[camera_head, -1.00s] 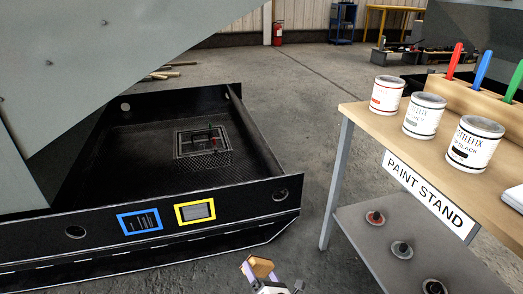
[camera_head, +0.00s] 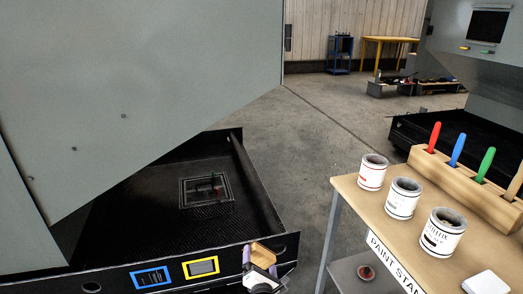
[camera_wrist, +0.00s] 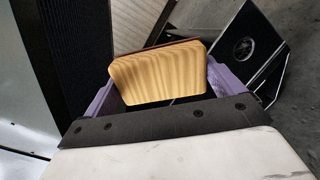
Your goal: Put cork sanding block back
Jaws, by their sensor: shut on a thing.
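The cork sanding block (camera_wrist: 158,75) is a tan, wood-grained block with rounded corners. It sits between the purple fingers of my gripper (camera_wrist: 160,88) in the wrist view, and the fingers are shut on it. In the head view my gripper (camera_head: 259,262) shows at the bottom middle with the block (camera_head: 263,252) at its tip. It appears in front of the black tray's right front corner, and I cannot tell how far apart they are. No empty place that is clearly the block's own shows.
The black tray (camera_head: 105,268) of the grey enclosure (camera_head: 150,80) lies to the left, its front wall carrying blue and yellow frames. The paint stand (camera_head: 345,190) at right holds several cans and a wooden rack (camera_head: 455,182) of coloured handles. Open floor (camera_head: 310,130) lies between them.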

